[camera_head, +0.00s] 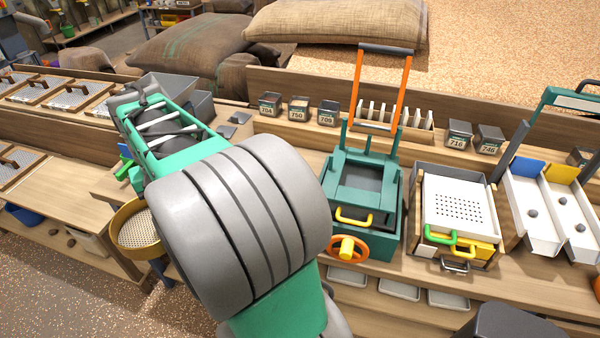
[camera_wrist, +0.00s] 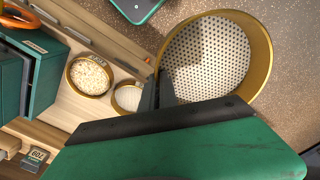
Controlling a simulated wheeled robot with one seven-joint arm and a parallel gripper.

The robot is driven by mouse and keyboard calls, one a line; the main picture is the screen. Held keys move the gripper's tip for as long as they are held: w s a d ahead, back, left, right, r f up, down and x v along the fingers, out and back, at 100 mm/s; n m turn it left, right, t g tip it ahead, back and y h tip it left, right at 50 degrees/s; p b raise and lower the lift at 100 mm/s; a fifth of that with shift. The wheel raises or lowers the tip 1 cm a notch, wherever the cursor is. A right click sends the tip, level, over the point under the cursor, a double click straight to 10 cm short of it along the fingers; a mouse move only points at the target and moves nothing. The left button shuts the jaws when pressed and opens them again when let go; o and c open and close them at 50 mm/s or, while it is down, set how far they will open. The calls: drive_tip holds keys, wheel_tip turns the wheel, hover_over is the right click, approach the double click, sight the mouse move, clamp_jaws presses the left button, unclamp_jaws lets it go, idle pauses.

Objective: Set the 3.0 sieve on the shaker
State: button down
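A round sieve (camera_wrist: 208,55) with a gold rim and a white perforated mesh fills the upper right of the wrist view. The dark fingers of my gripper (camera_wrist: 158,95) meet its rim and appear shut on it, with floor behind it. In the head view the sieve (camera_head: 138,226) shows left of my arm, partly hidden; my fingertips are hidden there. No size mark on it is readable. A teal machine (camera_head: 365,185) with an orange handwheel and tall orange handle stands on the bench. A perforated white tray unit (camera_head: 458,205) stands right of it. I cannot tell which is the shaker.
Two smaller gold-rimmed round pans, one (camera_wrist: 90,75) with pale grain and one (camera_wrist: 127,97) beside it, sit on the wood in the wrist view. Numbered tins (camera_head: 298,108) line the back ledge. White double trays (camera_head: 550,205) stand at right. My arm covers the bench left of the teal machine.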

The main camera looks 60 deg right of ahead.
drive_tip(key=s+d+r+m+b, duration=0.2)
drive_tip(key=s+d+r+m, duration=0.3)
drive_tip(key=s+m, duration=0.4)
drive_tip(key=s+d+r+m+b, duration=0.1)
drive_tip(key=s+d+r+m, duration=0.1)
drive_tip(key=s+d+m, duration=0.55)
drive_tip(key=s+d+r+m+b, duration=0.2)
drive_tip(key=s+d+r+m, duration=0.2)
drive_tip(key=s+m, duration=0.7)
drive_tip(key=s+d+f, duration=0.1)
drive_tip(key=d+f, duration=0.1)
drive_tip(key=d, duration=0.2)
drive_tip(key=s+d+f+p, duration=0.1)
drive_tip(key=d+f, duration=0.2)
drive_tip(key=d, duration=0.1)
drive_tip(key=s+d+f, duration=0.1)
drive_tip(key=d+f, duration=0.2)
drive_tip(key=d, duration=0.1)
drive_tip(key=shift+s+f+p, duration=0.15)
drive_tip(key=shift+s+p, duration=0.15)
drive_tip(key=shift+s, duration=0.1)
drive_tip(key=shift+d+f, duration=0.2)
drive_tip(key=shift+f, duration=0.05)
drive_tip(key=f, duration=0.3)
drive_tip(key=shift+s+d+f+p, duration=0.2)
drive_tip(key=shift+d+f+p, duration=0.1)
drive_tip(key=shift+d+p, duration=0.1)
drive_tip(key=shift+f, duration=0.25)
drive_tip(key=shift+f, duration=0.1)
